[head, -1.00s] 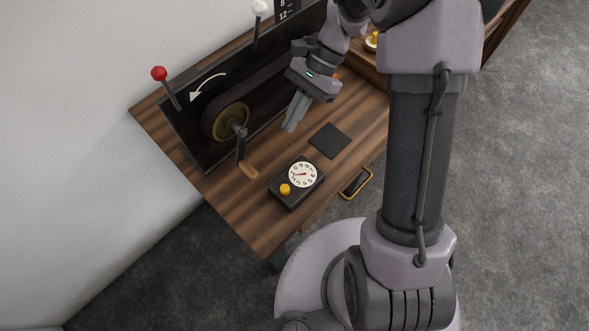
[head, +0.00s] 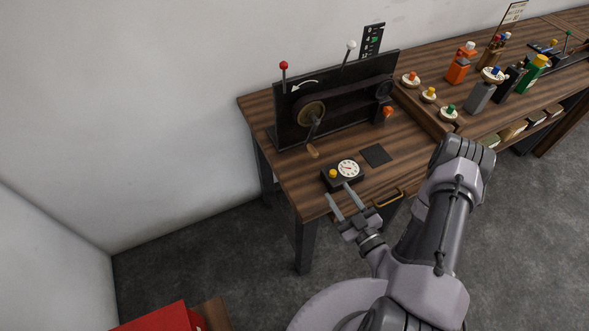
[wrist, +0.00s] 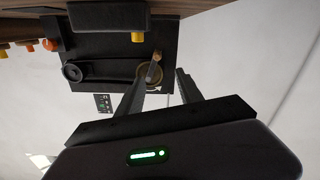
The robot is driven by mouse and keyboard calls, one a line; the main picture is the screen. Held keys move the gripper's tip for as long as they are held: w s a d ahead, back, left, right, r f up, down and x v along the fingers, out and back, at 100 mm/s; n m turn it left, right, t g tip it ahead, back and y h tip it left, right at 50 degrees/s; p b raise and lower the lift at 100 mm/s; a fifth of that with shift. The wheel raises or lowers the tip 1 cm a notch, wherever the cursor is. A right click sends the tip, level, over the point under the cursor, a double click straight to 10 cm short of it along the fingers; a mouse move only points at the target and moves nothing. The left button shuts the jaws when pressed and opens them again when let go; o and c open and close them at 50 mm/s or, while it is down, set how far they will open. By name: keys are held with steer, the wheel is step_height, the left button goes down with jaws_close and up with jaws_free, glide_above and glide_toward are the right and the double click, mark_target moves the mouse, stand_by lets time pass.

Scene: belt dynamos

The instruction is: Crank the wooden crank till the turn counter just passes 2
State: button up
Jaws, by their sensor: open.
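The wooden crank handle (head: 312,151) hangs at the lower end of a dark arm on the brass wheel (head: 311,113) of the belt machine. In the wrist view the brass wheel (wrist: 150,72) shows between my fingers, farther off. The turn counter (head: 348,168) is a white dial with a red needle on a black box, with a yellow button (head: 333,174); its numbers are too small to read. My gripper (head: 342,197) is open and empty at the table's front edge, in front of the counter box and apart from the crank. It also shows in the wrist view (wrist: 155,90).
A red-knobbed lever (head: 284,66) and a white-knobbed lever (head: 351,45) rise from the black panel, with a white curved arrow. A dark square pad (head: 376,155) lies right of the counter. Several bottles and buttons fill the right table.

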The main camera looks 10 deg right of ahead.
mark_target(314, 153)
steer(key=x, duration=1.8)
steer(key=shift+d+f+b, duration=0.15)
steer(key=shift+d+b, duration=0.15)
jaws_close()
